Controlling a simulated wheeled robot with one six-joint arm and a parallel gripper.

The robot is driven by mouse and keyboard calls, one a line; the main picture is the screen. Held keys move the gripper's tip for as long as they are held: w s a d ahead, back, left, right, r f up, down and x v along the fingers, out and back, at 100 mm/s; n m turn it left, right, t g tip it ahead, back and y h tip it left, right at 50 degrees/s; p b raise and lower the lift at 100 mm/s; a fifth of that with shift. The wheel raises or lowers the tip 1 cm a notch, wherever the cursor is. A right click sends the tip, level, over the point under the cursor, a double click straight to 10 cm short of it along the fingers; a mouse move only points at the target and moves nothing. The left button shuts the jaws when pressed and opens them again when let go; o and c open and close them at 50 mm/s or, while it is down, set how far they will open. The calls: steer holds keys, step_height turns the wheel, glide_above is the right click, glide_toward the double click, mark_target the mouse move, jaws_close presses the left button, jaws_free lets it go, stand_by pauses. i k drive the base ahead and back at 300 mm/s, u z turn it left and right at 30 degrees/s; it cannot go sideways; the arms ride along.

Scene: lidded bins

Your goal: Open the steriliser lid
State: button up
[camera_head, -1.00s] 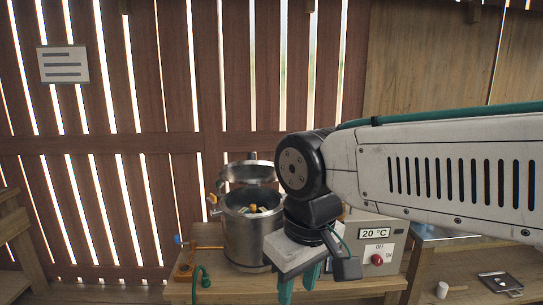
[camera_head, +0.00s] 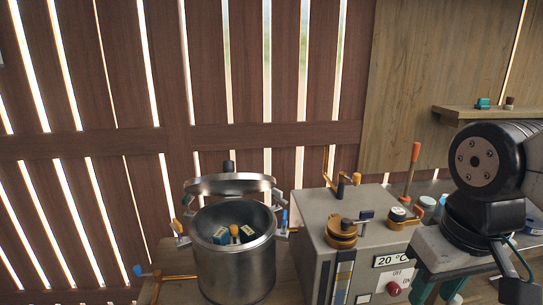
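The steriliser is a round steel pot (camera_head: 236,272) on the bench, left of centre, with its mouth uncovered. Its steel lid (camera_head: 230,185) stands raised above the back rim, tilted, with a dark knob on top. Several small items with blue, yellow and dark parts (camera_head: 234,235) lie inside the pot. My gripper (camera_head: 438,290) is at the lower right, well apart from the pot and lid, beyond the grey box. Its two teal fingers are apart with nothing seen between them; their tips are partly cut off by the frame edge.
A grey control box (camera_head: 345,235) with a 20 °C display and red button (camera_head: 394,289) stands between pot and gripper, with brass fittings and an orange-handled lever (camera_head: 412,168) nearby. A slatted wall is behind. A small shelf (camera_head: 490,112) is at right.

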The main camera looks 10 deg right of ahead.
mark_target(230, 183)
steer(key=i, duration=0.95)
steer(key=u, duration=0.4)
